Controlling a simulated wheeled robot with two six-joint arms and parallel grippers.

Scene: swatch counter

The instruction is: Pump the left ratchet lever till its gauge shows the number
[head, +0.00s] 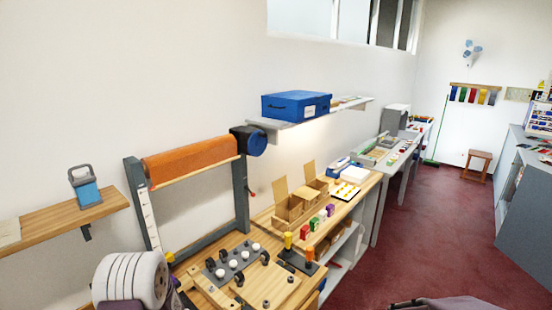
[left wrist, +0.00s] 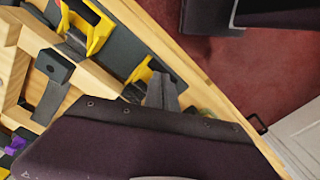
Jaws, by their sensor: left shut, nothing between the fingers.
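In the head view, two upright handles stand on a dark base (head: 298,264) near the counter's front edge: a yellow one (head: 288,240) on the left and an orange one (head: 309,254) on the right. They look like the ratchet levers. I cannot make out a gauge or number. In the left wrist view my left gripper (left wrist: 161,88) is shut and empty, just beside a yellow part (left wrist: 143,74) on a dark plate; I cannot tell whether they touch. Another yellow bracket (left wrist: 92,28) is at the upper left. My right gripper is not in view.
An orange roll (head: 190,159) hangs in a grey frame behind. Wooden boxes (head: 289,207) and coloured blocks (head: 313,224) stand farther along. Red floor (head: 410,240) is clear.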

